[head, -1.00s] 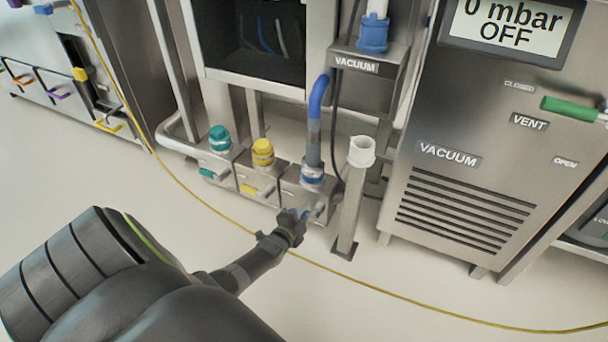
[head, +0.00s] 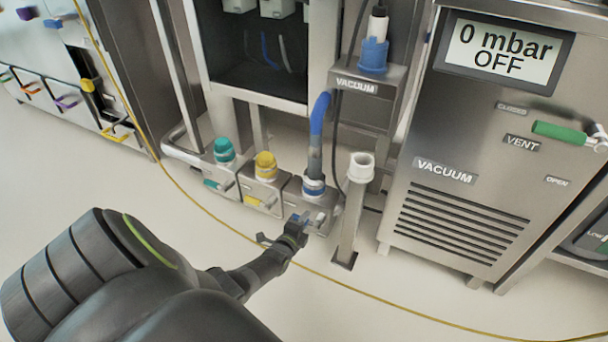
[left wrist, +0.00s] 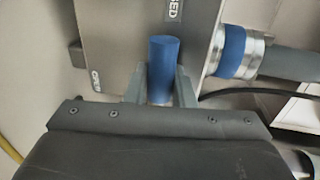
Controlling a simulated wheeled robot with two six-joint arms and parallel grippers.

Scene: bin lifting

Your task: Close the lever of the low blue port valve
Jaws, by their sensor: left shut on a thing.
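The low blue port valve is a grey steel box (head: 318,226) with a blue-collared pipe joint (head: 313,187) on top, right of the yellow and teal ports. Its blue lever (left wrist: 162,60) stands between the fingers of my left gripper (left wrist: 160,88) in the left wrist view. The fingers are shut on it from both sides. The lever's end is just below a label ending in "SED" (left wrist: 175,10); a label reading "OPE" (left wrist: 95,80) is to the left. In the head view my left gripper (head: 301,221) is at the front of this box, partly hiding the lever.
The yellow port (head: 265,168) and teal port (head: 224,152) stand to the left. A grey post with a white cup (head: 361,167) stands close on the right. The vacuum cabinet (head: 455,220) is further right. A yellow cable (head: 350,292) crosses the open floor.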

